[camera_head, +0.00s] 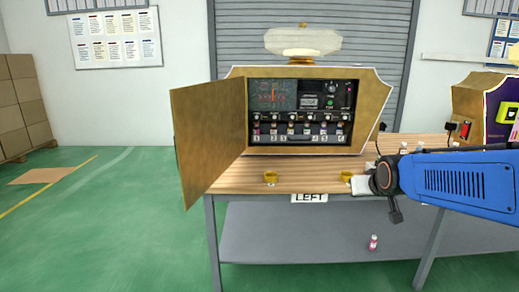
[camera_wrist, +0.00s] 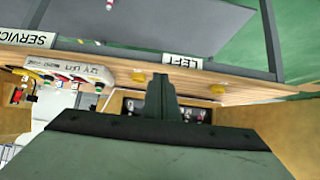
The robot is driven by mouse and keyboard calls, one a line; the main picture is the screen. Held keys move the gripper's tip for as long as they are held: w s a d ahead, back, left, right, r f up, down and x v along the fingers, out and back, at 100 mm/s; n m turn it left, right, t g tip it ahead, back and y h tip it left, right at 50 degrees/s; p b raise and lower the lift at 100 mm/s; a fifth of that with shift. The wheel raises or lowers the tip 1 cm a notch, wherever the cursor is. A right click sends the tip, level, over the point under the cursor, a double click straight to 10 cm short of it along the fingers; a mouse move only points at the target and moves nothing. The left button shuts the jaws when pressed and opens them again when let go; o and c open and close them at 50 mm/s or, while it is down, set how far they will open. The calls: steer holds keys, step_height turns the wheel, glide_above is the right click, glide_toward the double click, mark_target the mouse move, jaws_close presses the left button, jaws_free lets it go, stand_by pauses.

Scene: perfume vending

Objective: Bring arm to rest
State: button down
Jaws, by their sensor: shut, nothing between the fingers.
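My blue arm (camera_head: 462,180) reaches in from the right side of the head view, in front of the table's right part. Its dark wrist joint is near the table's front edge. My gripper (camera_wrist: 160,78) shows in the wrist view with its dark fingers together and nothing between them. In the head view I cannot make out the fingers. The wrist view looks upside down at the table's front edge, with the LEFT label (camera_wrist: 182,62) beyond the fingers and part of the gold machine behind them.
A gold vending machine (camera_head: 376,100) stands on the wooden table (camera_head: 235,178) with its door (camera_head: 205,135) swung open to the left. Two gold rings sit near the front edge, one at the left (camera_head: 270,177). A pink bottle (camera_head: 373,242) stands on the grey lower shelf.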

steer(key=s+f+g, duration=0.2)
steer(key=s+f, duration=0.2)
steer(key=s, duration=1.1)
steer(key=s+a+f+g, duration=0.1)
steer(key=s+f+g, duration=0.2)
steer(key=s, duration=1.2)
steer(key=shift+a+f, duration=0.3)
steer(key=shift+f, duration=0.3)
